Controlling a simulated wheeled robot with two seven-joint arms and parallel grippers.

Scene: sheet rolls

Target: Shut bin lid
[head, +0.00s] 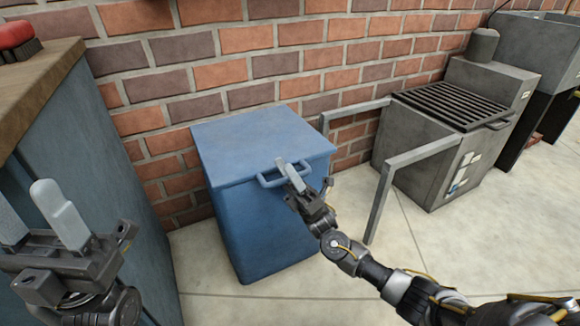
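The blue bin (268,235) stands against the brick wall in the middle of the head view. Its flat blue lid (255,140) lies level on top, with no visible gap at the front. A blue bar handle (264,182) sits at the lid's front edge. My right gripper (291,166) is at this handle, its fingers overlapping the bar and covering part of it. Whether the fingers grip the bar cannot be made out. My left gripper (32,212) is at the lower left, away from the bin, with its fingers apart and nothing between them.
A counter with a wooden top (40,85) and a red-topped brush (16,38) is at the left. A grey metal frame (383,190) and a grey unit with a black grate (455,104) stand right of the bin. The tiled floor (500,230) is clear at the right front.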

